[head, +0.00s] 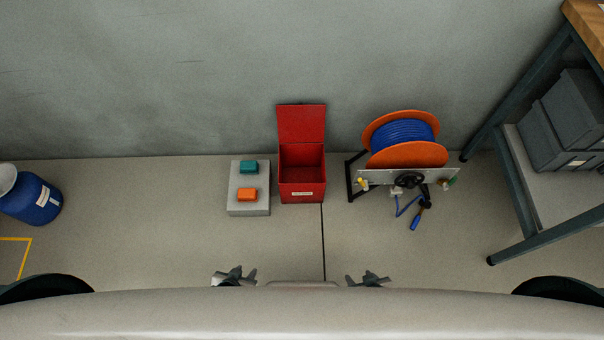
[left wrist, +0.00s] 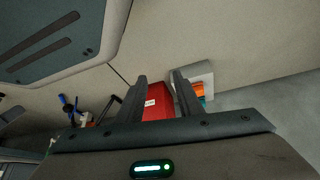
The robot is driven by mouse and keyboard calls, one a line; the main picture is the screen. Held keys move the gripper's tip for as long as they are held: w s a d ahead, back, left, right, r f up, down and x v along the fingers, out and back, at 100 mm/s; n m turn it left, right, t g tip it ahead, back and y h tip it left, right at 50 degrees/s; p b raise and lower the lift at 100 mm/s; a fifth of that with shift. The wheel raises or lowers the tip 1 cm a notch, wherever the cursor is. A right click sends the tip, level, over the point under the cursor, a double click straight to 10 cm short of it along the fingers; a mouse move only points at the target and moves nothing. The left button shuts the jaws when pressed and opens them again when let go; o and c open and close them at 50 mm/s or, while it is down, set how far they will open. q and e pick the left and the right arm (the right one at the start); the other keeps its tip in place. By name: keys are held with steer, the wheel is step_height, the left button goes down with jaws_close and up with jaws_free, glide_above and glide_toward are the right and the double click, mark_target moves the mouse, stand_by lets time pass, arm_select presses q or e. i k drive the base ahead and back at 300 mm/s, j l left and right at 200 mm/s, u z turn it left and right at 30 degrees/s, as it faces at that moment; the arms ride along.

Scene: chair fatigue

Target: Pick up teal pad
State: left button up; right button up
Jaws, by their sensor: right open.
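The teal pad (head: 249,167) lies on the far part of a low grey block (head: 236,204) on the floor by the wall. An orange pad (head: 247,194) lies nearer on the same block. In the left wrist view the orange pad (left wrist: 197,89) shows with a sliver of the teal pad (left wrist: 203,99) beyond it, partly hidden by my finger. My left gripper (head: 236,274) is open and empty, well short of the block. Its spread fingers also show in the left wrist view (left wrist: 160,84). My right gripper (head: 369,279) is open and empty, farther right.
An open red box (head: 302,193) with its lid up stands just right of the block. A blue drum (head: 34,200) stands far left. Floor before the block is clear.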

mark_target(247, 167)
steer(key=i+j+z, duration=0.1)
steer(key=j+z, duration=0.5)
steer(key=z, duration=0.2)
steer(key=j+z, duration=0.35)
steer(key=j, duration=1.9)
steer(key=k+j, duration=0.15)
steer(key=j, duration=0.3)
